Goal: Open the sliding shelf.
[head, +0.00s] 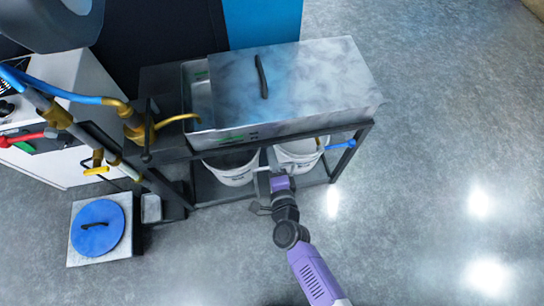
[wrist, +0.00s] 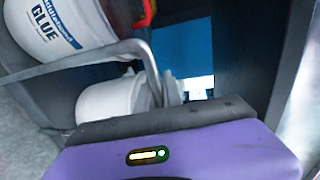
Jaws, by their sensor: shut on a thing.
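The sliding shelf (head: 210,189) is the low dark platform under the steel-topped table, with white buckets on it. A grey metal bar handle (wrist: 75,60) at the shelf's front crosses the upper left of the wrist view and bends down toward my gripper. My gripper (head: 262,197) is low at the shelf's front edge, near the middle. It is shut on the handle; the fingertips are small and blurred in the wrist view (wrist: 172,95), so the exact contact is unclear.
A white glue bucket (wrist: 62,25) is close to the handle; a second bucket (head: 299,156) stands on the right. Pipes (head: 50,104) and a blue round lid (head: 97,228) are at the left. The grey floor in front and to the right is clear.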

